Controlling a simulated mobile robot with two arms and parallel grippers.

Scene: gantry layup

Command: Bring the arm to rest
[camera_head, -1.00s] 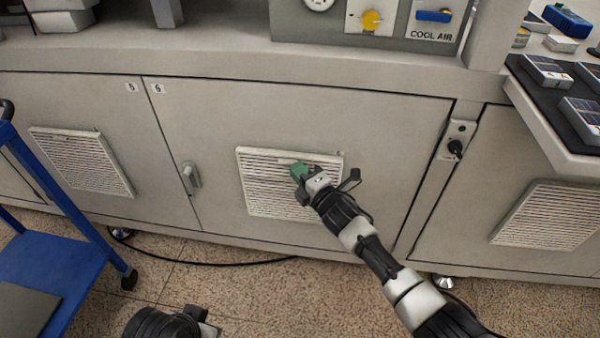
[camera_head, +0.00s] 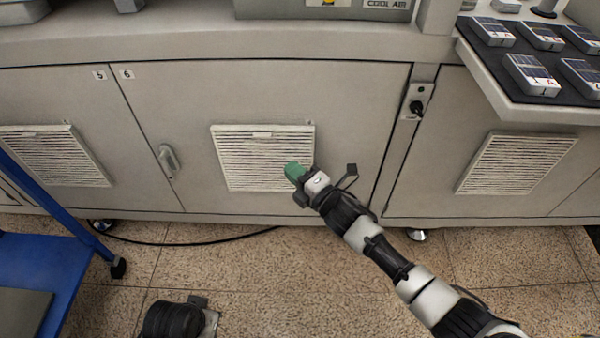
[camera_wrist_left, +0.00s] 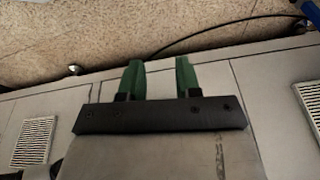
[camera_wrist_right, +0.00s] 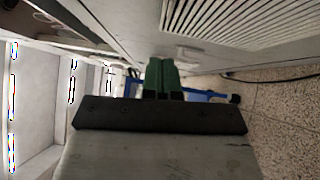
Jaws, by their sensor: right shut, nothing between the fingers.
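My right gripper (camera_head: 293,172) is at the end of my right arm, which comes in from the lower right of the head view. Its green fingers appear in front of the vent of the middle cabinet door; whether they touch it I cannot tell. In the right wrist view the green fingers (camera_wrist_right: 162,76) are together with nothing between them. In the left wrist view my left gripper (camera_wrist_left: 160,78) has its two green fingers apart, with nothing between them. The left gripper's fingers do not show in the head view.
A grey cabinet (camera_head: 270,100) with vented doors and a door handle (camera_head: 168,160) stands ahead. A blue cart (camera_head: 50,262) is at the left. A dark mat (camera_head: 480,50) with several small boxes lies on the counter at the right. A black cable (camera_head: 190,243) runs along the speckled floor.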

